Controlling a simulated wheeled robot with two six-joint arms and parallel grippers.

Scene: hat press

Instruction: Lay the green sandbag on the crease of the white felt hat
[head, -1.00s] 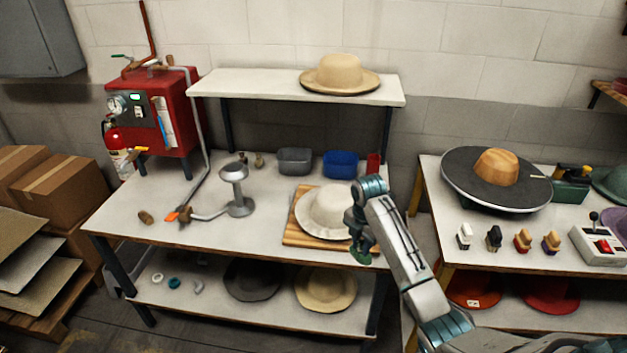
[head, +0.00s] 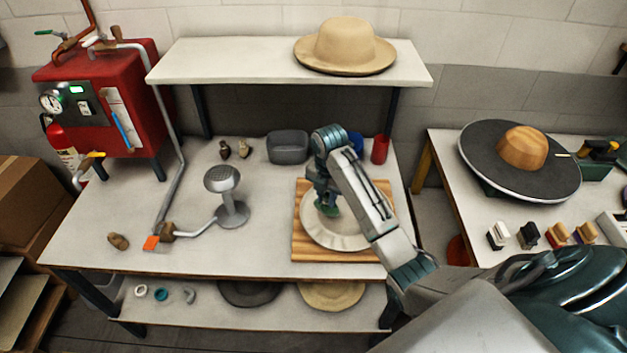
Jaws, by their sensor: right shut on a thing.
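The white felt hat (head: 349,240) lies on a wooden board (head: 305,250) at the right of the middle table. My right gripper (head: 326,203) is over the hat and points down. It is shut on the green sandbag (head: 329,211), which shows as a small dark green shape at the fingertips. My arm and gripper hide the hat's crown and crease, so I cannot tell whether the sandbag touches the hat. My left gripper is not in view.
A grey bin (head: 288,147), a partly hidden blue bin (head: 356,141) and a red cup (head: 380,149) stand behind the board. A metal steamer (head: 232,195) stands to its left. A shelf (head: 230,60) with a tan hat (head: 345,46) overhangs the back.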

